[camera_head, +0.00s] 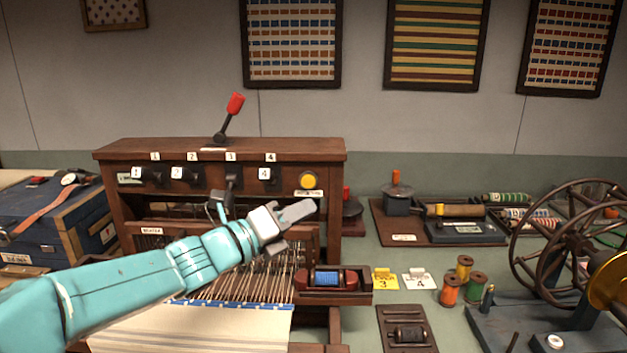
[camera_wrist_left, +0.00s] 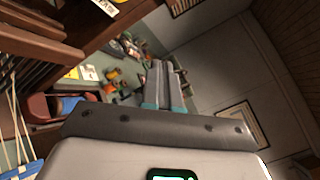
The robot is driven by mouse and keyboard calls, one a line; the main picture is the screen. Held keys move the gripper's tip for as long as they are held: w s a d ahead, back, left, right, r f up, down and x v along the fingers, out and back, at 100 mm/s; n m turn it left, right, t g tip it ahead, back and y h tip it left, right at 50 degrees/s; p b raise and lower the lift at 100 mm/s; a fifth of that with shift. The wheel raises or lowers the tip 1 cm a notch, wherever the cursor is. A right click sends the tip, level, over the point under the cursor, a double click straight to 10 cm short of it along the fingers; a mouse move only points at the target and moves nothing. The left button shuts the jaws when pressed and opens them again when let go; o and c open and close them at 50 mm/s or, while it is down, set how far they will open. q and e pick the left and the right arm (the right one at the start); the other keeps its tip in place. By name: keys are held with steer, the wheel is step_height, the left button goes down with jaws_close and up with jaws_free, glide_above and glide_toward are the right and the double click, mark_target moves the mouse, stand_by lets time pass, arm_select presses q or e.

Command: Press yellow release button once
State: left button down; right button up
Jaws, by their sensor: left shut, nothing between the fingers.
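The yellow button (camera_head: 309,181) is round and sits at the right end of the loom's upper front panel, above a small label. My left gripper (camera_head: 304,208) is shut and empty. In the head view its tip appears just below the button and its label; how far in front of the panel it is cannot be told. The left wrist view shows the shut fingers (camera_wrist_left: 165,85) pointing away past the loom, with the button not visible there. My right gripper is not in view.
The wooden loom (camera_head: 220,147) carries numbered levers on its panel and a red-handled lever (camera_head: 235,105) on top. A shuttle with blue thread (camera_head: 328,279) sits at its right. Yellow tag 3 (camera_head: 384,281), white tag 4 (camera_head: 420,279), spools and a spinning wheel (camera_head: 567,235) stand further right.

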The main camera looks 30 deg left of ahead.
mark_target(308, 181)
arm_select(q)
steer(key=w+a+p, duration=0.1)
steer(key=w, duration=0.1)
steer(key=w+a+p, duration=0.2)
steer(key=w, duration=0.1)
steer(key=w+a+p, duration=0.1)
steer(key=w, duration=0.1)
steer(key=shift+w+a+p, duration=0.25)
steer(key=shift+a+p, duration=0.05)
steer(key=shift+s, duration=0.1)
steer(key=shift+w+a, duration=0.1)
steer(key=shift+w, duration=0.1)
stand_by(1.9)
steer(key=shift+w+a, duration=0.15)
steer(key=shift+w, duration=0.1)
